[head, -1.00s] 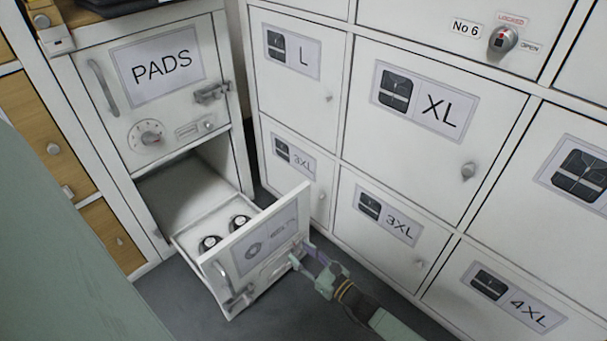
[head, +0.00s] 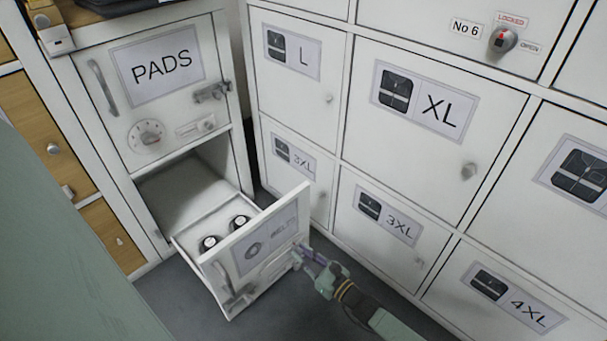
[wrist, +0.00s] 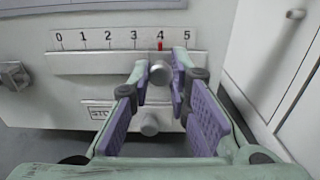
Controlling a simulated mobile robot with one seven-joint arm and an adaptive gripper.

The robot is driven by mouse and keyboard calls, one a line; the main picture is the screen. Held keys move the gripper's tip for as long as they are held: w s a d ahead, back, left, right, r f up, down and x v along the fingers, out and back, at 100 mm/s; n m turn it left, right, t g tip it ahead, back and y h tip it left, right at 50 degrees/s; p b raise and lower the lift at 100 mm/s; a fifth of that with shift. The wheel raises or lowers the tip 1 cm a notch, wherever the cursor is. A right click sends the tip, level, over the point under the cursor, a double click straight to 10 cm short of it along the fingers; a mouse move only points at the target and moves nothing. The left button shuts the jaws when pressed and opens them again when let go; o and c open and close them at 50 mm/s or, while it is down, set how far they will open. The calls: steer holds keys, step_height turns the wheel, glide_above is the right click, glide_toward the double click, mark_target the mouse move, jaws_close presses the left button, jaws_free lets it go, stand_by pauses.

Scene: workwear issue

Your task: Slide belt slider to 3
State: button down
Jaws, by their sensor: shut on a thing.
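The belt slider (wrist: 160,73) is a round grey knob on a horizontal rail under a scale marked 0 to 5. Its red pointer (wrist: 160,45) stands at 4 in the wrist view. My gripper (wrist: 160,82) is shut on the slider knob, one purple-padded finger on each side. In the head view my gripper (head: 301,258) is at the right end of the front of the open drawer (head: 228,262); its fingers hide the slider there. The 3 mark (wrist: 109,37) is left of the pointer.
Below the rail are a second round knob (wrist: 149,124) and a small, partly hidden label (wrist: 101,112). A latch (wrist: 14,76) is at the left. The PADS door (head: 150,100) is above the drawer. Locker doors (head: 385,222) stand close on the right.

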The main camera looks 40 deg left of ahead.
steer(key=shift+s+a+p, duration=0.1)
steer(key=shift+s+p, duration=0.45)
steer(key=shift+s, duration=0.75)
steer(key=c, duration=1.5)
jaws_free()
steer(key=shift+o, duration=0.2)
steer(key=d, duration=1.2)
steer(key=shift+s, duration=0.45)
